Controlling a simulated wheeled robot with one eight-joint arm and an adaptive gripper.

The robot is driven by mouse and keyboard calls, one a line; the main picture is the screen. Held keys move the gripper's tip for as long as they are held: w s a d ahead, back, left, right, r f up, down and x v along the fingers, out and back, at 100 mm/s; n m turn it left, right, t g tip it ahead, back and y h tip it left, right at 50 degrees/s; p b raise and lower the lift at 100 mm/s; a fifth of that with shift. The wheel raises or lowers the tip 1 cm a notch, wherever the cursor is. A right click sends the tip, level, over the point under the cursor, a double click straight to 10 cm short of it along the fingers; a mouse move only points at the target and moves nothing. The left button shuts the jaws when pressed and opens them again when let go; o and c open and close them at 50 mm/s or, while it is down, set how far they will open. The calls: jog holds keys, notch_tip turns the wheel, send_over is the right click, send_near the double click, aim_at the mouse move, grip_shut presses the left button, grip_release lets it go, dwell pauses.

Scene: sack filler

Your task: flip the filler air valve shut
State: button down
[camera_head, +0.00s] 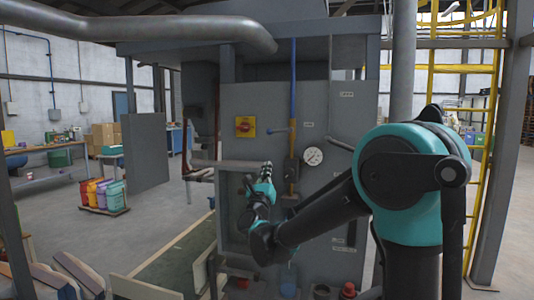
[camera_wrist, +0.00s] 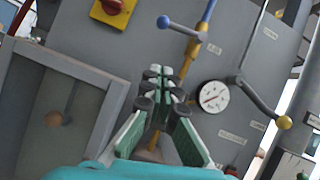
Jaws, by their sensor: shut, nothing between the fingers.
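A blue-knobbed valve lever (camera_head: 278,130) sits on the vertical blue and yellow pipe (camera_head: 293,90) on the grey filler panel. Its handle sticks out to the left, crosswise to the pipe. In the wrist view the blue knob (camera_wrist: 163,21) shows above my fingertips, apart from them. A second lever, with a yellow knob (camera_wrist: 284,122), slants down to the right beside the gauge.
A round gauge (camera_head: 313,156) is right of the pipe. A red rotary switch on a yellow plate (camera_head: 245,127) is upper left. A grey horizontal bar (camera_head: 235,166) runs left of my gripper. A framed box (camera_wrist: 75,95) stands out at left in the wrist view.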

aim_at(269, 134)
jog(key=s+a+r+x, duration=0.1)
jog(key=r+x, duration=0.1)
jog(key=x, duration=1)
jog(key=shift+w+r+n+y, duration=0.3)
jog(key=shift+w+n+y, duration=0.05)
jog(key=shift+n+y, duration=0.05)
jog(key=r+m, duration=0.1)
jog(key=r+m+h, duration=0.1)
jog(key=shift+w+a+m+h, duration=0.15)
jog(key=shift+a+m+h, duration=0.15)
jog(key=shift+f, duration=0.15)
